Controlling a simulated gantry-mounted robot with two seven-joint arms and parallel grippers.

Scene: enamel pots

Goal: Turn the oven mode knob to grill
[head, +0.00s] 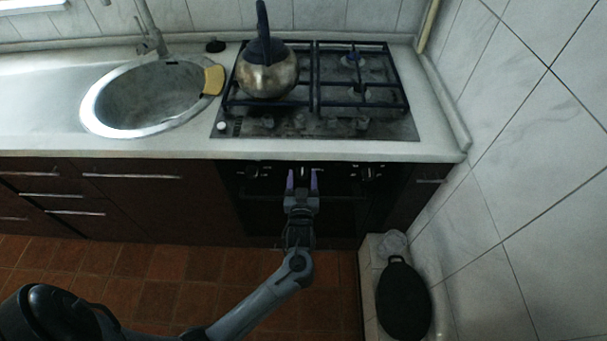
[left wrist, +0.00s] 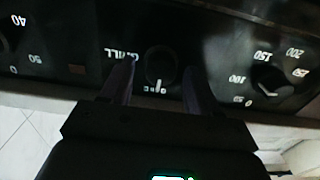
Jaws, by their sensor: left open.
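The oven's dark front panel (left wrist: 215,40) appears upside down in the left wrist view. The round black mode knob (left wrist: 160,65) is in its middle. The knob's white mark lies at its lower edge in that picture, by a small white marking. The GRILL label (left wrist: 122,54) is to the left of the knob, partly behind a finger. My left gripper (head: 302,180) is open at the oven front, with its purple-tinted fingers one on each side of the knob. Gaps show between the fingers and the knob; how deep they reach I cannot tell. My right gripper is out of view.
A numbered knob (left wrist: 270,78) sits on the panel to the right in the wrist view. A kettle (head: 267,76) stands on the gas hob (head: 345,127) above the oven. The sink (head: 150,95) is left. A black pan (head: 404,300) leans at the lower right by the tiled wall.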

